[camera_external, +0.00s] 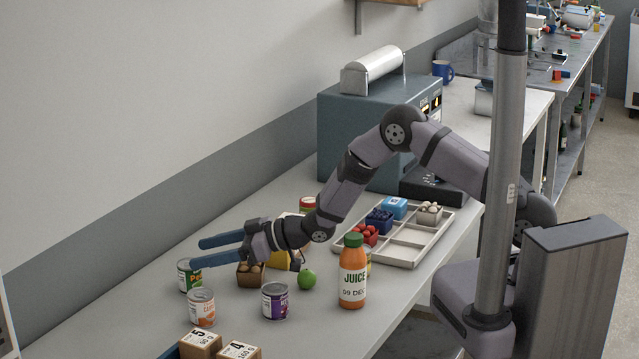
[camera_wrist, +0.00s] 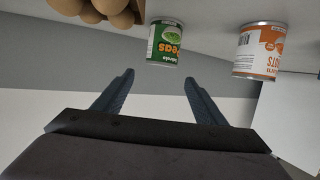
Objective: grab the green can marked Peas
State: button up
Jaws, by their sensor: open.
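The green Peas can (camera_external: 188,275) stands upright at the far left of the table in the external view, partly hidden behind my gripper. In the wrist view the same Peas can (camera_wrist: 165,43) appears upside down, with its label facing the camera, beyond the fingertips and roughly centred between them. My gripper (camera_external: 199,253) is open and empty, its blue fingers pointing left toward the can. The fingers also show in the wrist view (camera_wrist: 157,78), spread apart. I see no contact with the can.
An orange-labelled can (camera_external: 202,308) stands close to the Peas can. Cardboard boxes (camera_external: 200,344) lie at the front. A divided tray (camera_external: 405,254) is behind.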

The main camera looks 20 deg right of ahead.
aim_at(190, 277)
jog(key=shift+a+f+b, duration=0.25)
jog(key=shift+f+b, duration=0.45)
jog(key=shift+f, duration=0.5)
jog(key=b+x, duration=0.1)
jog(key=x, duration=0.2)
jog(key=shift+w+a, duration=0.1)
jog(key=shift+a, duration=0.05)
jog(key=shift+w+a+b, duration=0.25)
jog(key=shift+a+b, duration=0.1)
jog(key=shift+a, duration=0.2)
jog(key=shift+c, duration=0.6)
jog(key=c, duration=1)
jog(key=shift+c, duration=0.5)
jog(key=shift+r, duration=0.15)
